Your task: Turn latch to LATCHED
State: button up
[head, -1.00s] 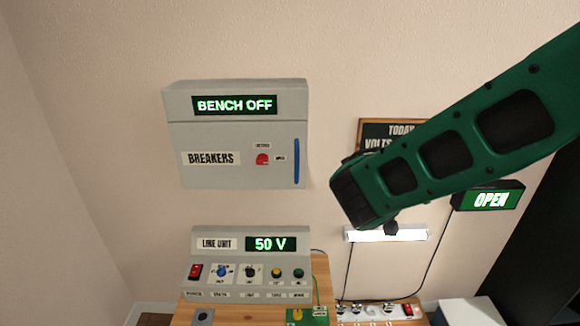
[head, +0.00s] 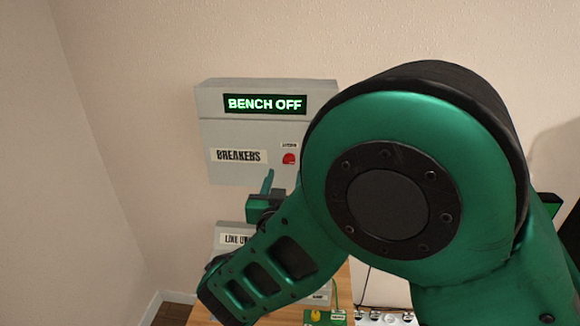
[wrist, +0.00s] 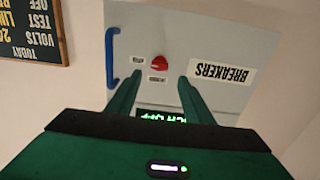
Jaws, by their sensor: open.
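The latch is a red knob (head: 289,158) on the front of the grey breaker box (head: 232,138), with a small label above it in the head view. In the head view one finger of my gripper (head: 268,180) shows below the BREAKERS label. The knob's exact angle is too small to tell.
The box's blue handle (wrist: 112,57) is near the knob and hidden in the head view. The box display (head: 265,104) reads BENCH OFF. My arm covers much of the line unit (head: 233,228) below. A chalkboard (wrist: 35,30) hangs beside the box.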

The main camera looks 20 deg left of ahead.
jog(key=x, duration=0.7)
jog(key=shift+d, duration=0.1)
jog(key=shift+c, duration=0.4)
jog(key=c, duration=1)
